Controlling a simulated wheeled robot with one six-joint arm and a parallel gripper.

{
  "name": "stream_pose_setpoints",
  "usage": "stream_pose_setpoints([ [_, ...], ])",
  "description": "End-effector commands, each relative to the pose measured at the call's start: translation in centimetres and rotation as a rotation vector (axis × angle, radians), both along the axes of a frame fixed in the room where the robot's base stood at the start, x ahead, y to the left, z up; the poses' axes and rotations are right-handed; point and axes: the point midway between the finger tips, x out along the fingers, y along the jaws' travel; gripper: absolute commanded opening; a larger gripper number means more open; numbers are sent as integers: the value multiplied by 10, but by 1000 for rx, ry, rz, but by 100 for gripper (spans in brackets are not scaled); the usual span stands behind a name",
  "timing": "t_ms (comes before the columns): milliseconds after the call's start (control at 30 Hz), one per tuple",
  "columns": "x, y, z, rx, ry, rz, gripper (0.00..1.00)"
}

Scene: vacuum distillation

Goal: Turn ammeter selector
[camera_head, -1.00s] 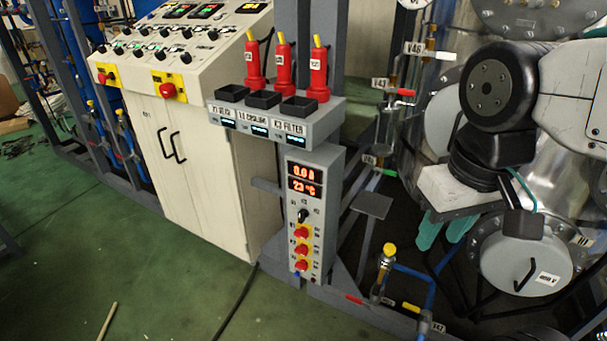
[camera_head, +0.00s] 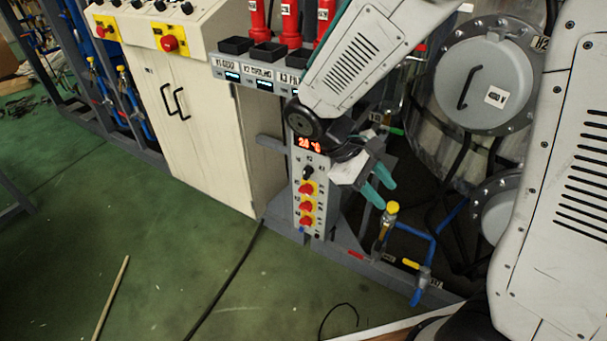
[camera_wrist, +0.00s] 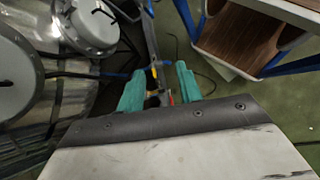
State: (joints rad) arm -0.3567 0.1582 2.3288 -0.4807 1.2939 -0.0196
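The ammeter box (camera_head: 297,212) is a narrow grey panel with a red lit display (camera_head: 309,143) reading about 24 °C. Its black selector knob (camera_head: 307,172) sits below the display, above several red knobs on yellow plates (camera_head: 306,205). My gripper (camera_head: 380,186) is to the right of the panel, apart from the knob, with teal fingers pointing down and right. The fingers are spread and empty, as the wrist view (camera_wrist: 160,88) also shows. My arm hides the upper display and the panel's upper right. The knob is not seen in the wrist view.
A yellow-topped valve (camera_head: 391,212) with blue pipes stands right of and below the gripper. A white cabinet (camera_head: 205,130) is at left, and round steel vessels (camera_head: 490,80) are at right. Black trays (camera_head: 268,52) sit above the panel. The green floor in front is mostly clear.

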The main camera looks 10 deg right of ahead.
Motion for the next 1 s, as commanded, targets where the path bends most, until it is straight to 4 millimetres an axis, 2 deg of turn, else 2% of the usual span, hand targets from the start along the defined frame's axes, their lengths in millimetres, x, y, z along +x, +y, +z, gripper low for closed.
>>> stream_pose_setpoints([
  [33, 11, 3, -13, -49, 42, 62, 35],
  [367, 92, 25, -98, -370, 241, 520, 35],
  [567, 141, 54, -164, -571, 331, 841, 35],
  [700, 173, 81, -209, -705, 361, 1065, 35],
  [800, 197, 101, -232, -793, 356, 1207, 35],
  [867, 213, 113, -237, -840, 337, 1274, 35],
  [1000, 241, 135, -224, -915, 276, 1359, 35],
])
